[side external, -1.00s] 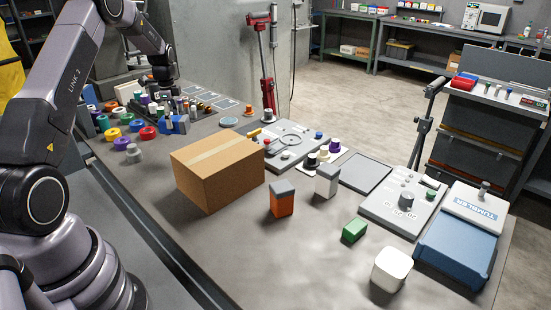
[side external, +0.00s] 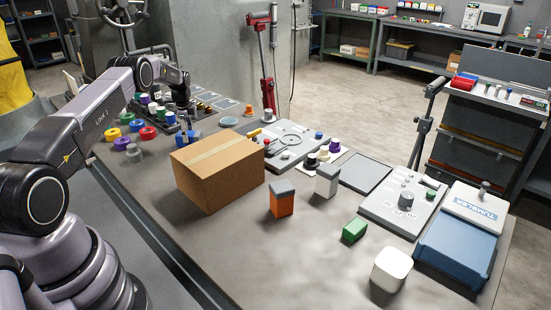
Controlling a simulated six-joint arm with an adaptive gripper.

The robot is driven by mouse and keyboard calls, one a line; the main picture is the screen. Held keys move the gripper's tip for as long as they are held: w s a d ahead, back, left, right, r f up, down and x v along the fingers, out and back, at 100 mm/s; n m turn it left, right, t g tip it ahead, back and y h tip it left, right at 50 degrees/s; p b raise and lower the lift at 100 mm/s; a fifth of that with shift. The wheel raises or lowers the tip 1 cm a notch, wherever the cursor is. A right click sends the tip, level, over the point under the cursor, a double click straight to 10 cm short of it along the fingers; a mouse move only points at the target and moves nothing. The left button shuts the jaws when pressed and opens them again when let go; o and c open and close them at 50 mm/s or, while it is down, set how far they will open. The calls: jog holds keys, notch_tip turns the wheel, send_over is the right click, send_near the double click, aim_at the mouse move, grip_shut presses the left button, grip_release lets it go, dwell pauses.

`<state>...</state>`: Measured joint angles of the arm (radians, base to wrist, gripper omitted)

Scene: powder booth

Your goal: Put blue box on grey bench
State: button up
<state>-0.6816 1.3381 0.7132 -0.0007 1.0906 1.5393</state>
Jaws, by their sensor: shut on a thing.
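The blue box (side external: 188,138) is small and sits at the far left part of the grey bench (side external: 310,250), just behind the cardboard box. My gripper (side external: 187,128) is above it, pointing down, with its fingers shut on the blue box. The fingertips are small and dark in this view.
The cardboard box (side external: 216,175) stands close in front of my gripper. Coloured rolls (side external: 130,137) lie to the left. An orange box (side external: 281,199), a grey-white box (side external: 327,180), a green block (side external: 354,230) and a white container (side external: 390,269) stand right. Bare bench lies front centre.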

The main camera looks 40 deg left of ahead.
aim_at(189, 133)
jog(key=shift+f, duration=0.15)
jog(key=o, duration=1.2)
jog(key=shift+f, duration=0.1)
